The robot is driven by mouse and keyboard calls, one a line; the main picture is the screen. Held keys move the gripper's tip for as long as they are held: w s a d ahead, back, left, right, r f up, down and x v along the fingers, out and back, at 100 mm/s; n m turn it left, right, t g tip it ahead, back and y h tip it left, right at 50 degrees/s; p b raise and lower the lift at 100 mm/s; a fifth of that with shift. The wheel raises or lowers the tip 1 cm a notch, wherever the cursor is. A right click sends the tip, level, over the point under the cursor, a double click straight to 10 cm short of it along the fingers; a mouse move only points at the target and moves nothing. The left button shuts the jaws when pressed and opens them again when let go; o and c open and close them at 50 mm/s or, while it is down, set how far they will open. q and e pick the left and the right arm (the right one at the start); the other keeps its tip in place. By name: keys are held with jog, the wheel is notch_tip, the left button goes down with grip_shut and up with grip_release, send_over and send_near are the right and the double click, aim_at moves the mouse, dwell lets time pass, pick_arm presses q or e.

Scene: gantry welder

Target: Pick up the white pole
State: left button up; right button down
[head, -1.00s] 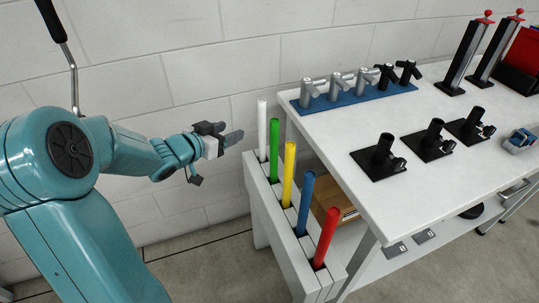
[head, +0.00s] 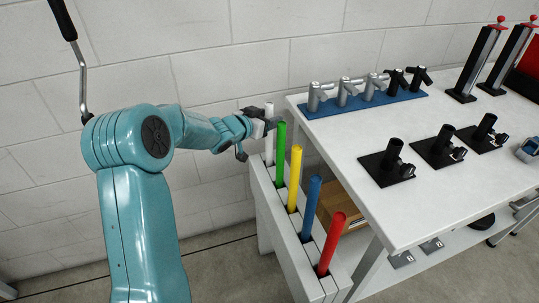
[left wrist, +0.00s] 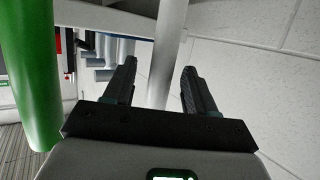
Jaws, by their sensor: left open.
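The white pole (head: 269,148) stands upright in the far end slot of a pale rack (head: 272,215). My left gripper (head: 266,120) is at the pole's upper part, and its jaws partly hide the pole there. In the left wrist view, the white pole (left wrist: 168,50) runs between the two open fingers of the gripper (left wrist: 160,68), with gaps at the sides. The green pole (head: 280,152) stands right beside it in the rack. It also shows large at the left of the wrist view (left wrist: 30,80). My right gripper is not in view.
Yellow (head: 295,178), blue (head: 310,207) and red (head: 331,243) poles stand in the same rack. A white table (head: 350,140) adjoins it at the right, bearing black fixtures and a blue mat (head: 365,103). A block wall is close behind.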

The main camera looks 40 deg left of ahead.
pick_arm(q)
jog(key=shift+w+a+f, duration=0.15)
jog(key=shift+w+f, duration=0.1)
jog(key=shift+w, duration=0.3)
jog(key=shift+r, duration=0.1)
grip_shut()
